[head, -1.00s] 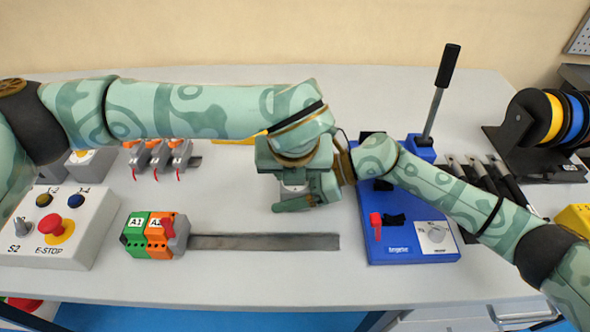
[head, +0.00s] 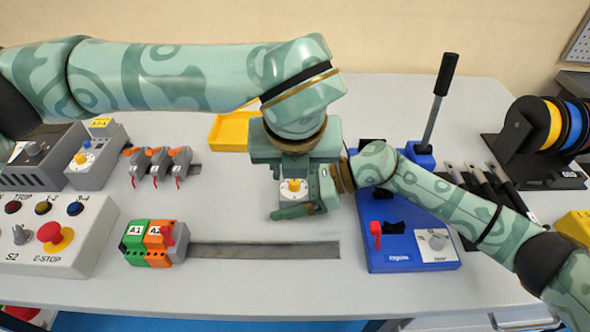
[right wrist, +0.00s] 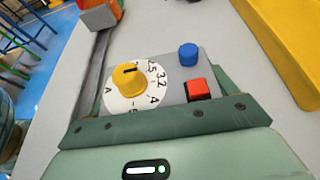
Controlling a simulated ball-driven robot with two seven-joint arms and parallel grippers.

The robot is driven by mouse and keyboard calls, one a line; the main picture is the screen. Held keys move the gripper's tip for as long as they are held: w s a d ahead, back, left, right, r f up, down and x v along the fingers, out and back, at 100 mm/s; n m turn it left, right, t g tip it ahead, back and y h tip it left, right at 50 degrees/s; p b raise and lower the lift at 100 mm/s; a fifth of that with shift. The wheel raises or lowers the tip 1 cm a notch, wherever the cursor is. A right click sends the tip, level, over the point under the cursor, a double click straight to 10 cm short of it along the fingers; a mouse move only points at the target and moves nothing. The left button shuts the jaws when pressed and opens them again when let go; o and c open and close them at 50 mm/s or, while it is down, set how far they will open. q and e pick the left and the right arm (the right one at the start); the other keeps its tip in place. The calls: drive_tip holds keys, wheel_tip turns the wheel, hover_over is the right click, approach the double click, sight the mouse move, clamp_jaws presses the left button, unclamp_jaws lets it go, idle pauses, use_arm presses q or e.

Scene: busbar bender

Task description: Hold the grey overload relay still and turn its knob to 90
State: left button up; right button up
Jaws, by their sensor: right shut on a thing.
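The grey overload relay (head: 286,201) stands on the table in the middle of the head view. It has a yellow knob (head: 294,185) on a white dial. The right wrist view shows the knob (right wrist: 130,78) closely, with numbers round it, a black mark, a blue button (right wrist: 188,54) and a red button (right wrist: 197,90). My right gripper (head: 300,209) comes in from the right and is shut on the relay's grey body. My left gripper (head: 294,150) is above and behind the relay, off the knob; its fingertips are hidden, so its opening cannot be told.
A blue bender (head: 405,245) with an upright lever stands close on the right. A metal bar (head: 265,250) and green and orange terminal blocks (head: 150,243) lie in front. A yellow tray (head: 230,132) is behind. An E-stop box (head: 50,240) stands at left.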

use_arm(q)
drive_tip(key=shift+s+r, duration=0.1)
drive_tip(key=shift+r, duration=0.2)
use_arm(e)
drive_tip(key=o, duration=1)
drive_tip(key=shift+d, duration=0.15)
